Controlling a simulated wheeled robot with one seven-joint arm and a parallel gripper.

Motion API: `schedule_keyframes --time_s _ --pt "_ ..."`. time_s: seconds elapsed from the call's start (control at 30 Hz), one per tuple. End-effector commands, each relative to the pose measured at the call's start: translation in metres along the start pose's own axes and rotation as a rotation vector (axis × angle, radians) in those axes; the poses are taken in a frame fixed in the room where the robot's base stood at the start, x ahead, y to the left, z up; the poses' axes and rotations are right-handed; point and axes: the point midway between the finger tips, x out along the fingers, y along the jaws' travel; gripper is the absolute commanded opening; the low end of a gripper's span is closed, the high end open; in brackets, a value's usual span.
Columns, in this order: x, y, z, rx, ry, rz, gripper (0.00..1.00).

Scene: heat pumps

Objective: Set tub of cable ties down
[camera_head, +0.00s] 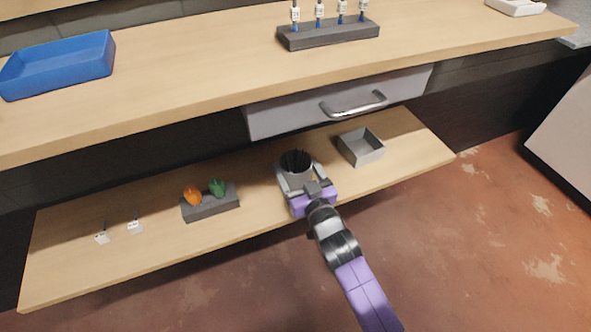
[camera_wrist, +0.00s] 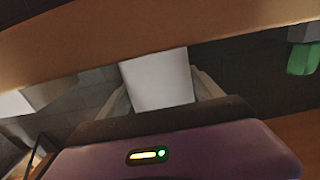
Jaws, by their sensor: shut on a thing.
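The tub of cable ties (camera_head: 297,177) is a grey cup with dark ties standing up in it. It is at the lower shelf (camera_head: 255,208), between the grey open box and the block with the orange and green items. My gripper (camera_head: 296,175) is shut on the tub, with a finger on either side. In the wrist view the tub is a pale plain face (camera_wrist: 158,80) between the fingers (camera_wrist: 160,92). The tub looks upright. I cannot tell whether its base touches the shelf, as my gripper hides it.
A grey open box (camera_head: 360,147) stands close right of the tub. A dark block (camera_head: 211,206) with orange and green items is to the left, with white tags (camera_head: 135,227) further left. The drawer (camera_head: 340,104) with its handle and the worktop (camera_head: 200,85) are above. The blue tray (camera_head: 58,66) is on the worktop.

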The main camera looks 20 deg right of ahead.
Motion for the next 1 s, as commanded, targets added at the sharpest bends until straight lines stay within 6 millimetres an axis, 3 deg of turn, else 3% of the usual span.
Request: schedule_keyframes --time_s 0.23,0.27,0.33,0.77,1.0 --pt "0.000 0.000 0.004 0.000 0.001 0.000 0.29" --pt "0.000 0.000 0.002 0.000 0.000 0.000 0.81" --pt "0.000 0.000 0.002 0.000 0.000 0.000 0.95" --pt "0.000 0.000 -0.004 0.000 0.000 -0.001 0.97" --pt "-0.040 0.000 0.000 0.000 -0.003 0.001 0.97"
